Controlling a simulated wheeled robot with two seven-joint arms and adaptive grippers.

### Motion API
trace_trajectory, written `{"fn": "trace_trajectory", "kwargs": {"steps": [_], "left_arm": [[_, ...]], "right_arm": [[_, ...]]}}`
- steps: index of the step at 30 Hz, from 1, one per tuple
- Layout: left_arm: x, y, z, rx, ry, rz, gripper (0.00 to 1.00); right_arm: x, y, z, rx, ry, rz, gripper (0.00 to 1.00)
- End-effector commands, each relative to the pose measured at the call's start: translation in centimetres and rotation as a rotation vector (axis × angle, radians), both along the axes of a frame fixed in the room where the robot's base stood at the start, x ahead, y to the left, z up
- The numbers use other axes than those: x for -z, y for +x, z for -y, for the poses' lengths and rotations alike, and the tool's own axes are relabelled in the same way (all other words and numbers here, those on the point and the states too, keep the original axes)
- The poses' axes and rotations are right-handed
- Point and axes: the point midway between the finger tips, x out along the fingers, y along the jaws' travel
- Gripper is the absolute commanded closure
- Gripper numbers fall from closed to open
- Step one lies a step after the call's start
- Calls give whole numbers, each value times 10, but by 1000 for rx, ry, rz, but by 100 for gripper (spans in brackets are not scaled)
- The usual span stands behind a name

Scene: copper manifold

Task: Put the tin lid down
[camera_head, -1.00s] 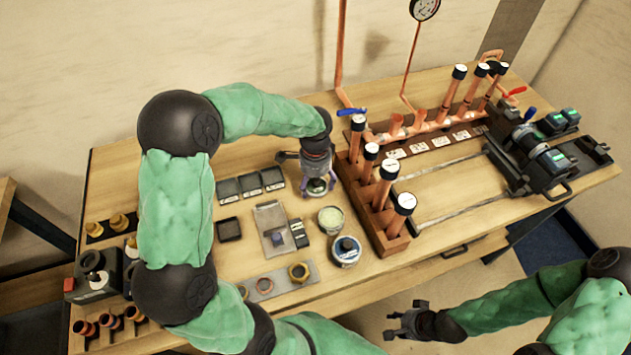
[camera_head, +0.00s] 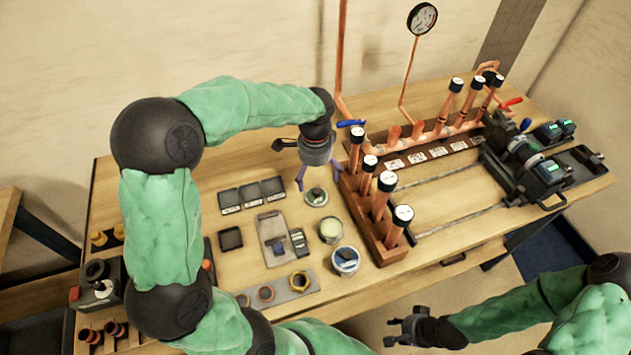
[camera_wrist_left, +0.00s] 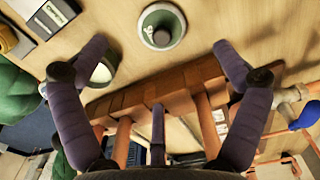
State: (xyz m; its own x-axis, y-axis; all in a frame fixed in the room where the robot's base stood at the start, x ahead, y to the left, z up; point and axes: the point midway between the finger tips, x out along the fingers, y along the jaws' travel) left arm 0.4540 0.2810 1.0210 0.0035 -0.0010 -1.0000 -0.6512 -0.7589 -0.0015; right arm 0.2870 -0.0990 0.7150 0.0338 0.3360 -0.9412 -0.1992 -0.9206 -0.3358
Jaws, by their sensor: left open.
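The tin lid (camera_head: 316,197), a small round grey-green disc with a dark knob, lies on the wooden table behind the open tin (camera_head: 331,229). In the left wrist view the lid (camera_wrist_left: 162,27) shows at the top, apart from my fingers. My left gripper (camera_head: 320,174) is open and empty, above and just behind the lid. Its spread purple fingers (camera_wrist_left: 160,55) also show in the left wrist view. The open tin holds something pale. My right gripper (camera_head: 396,329) is open and empty beyond the table's front edge.
A wooden rack with upright copper pipes (camera_head: 385,250) stands close right of the lid. A blue-labelled tin (camera_head: 345,262) is in front, and a clear tray (camera_head: 268,240) and several black boxes (camera_head: 252,193) are to the left. Bare table lies between tray and lid.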

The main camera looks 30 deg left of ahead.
Motion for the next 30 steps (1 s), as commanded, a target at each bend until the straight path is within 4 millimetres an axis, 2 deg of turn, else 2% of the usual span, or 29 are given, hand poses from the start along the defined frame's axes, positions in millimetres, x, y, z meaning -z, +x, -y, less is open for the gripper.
{"fn": "trace_trajectory", "kwargs": {"steps": [1, 3, 7, 26, 30], "left_arm": [[-10, 0, 0, 1, 0, 3, 3], [-19, 0, 0, 1, 1, 1, 3], [-29, 0, 0, 1, 1, 1, 3], [-33, 0, 0, 0, 1, -1, 3], [-47, 0, 0, 0, 1, -1, 3]], "right_arm": [[-4, 0, 0, 0, 0, 0, 60], [-5, 0, 0, 0, 0, 0, 60], [-7, 0, 0, 0, 0, 0, 60], [-8, 0, 0, 0, 0, 0, 60], [-22, 0, 0, 0, 0, 0, 60]]}}
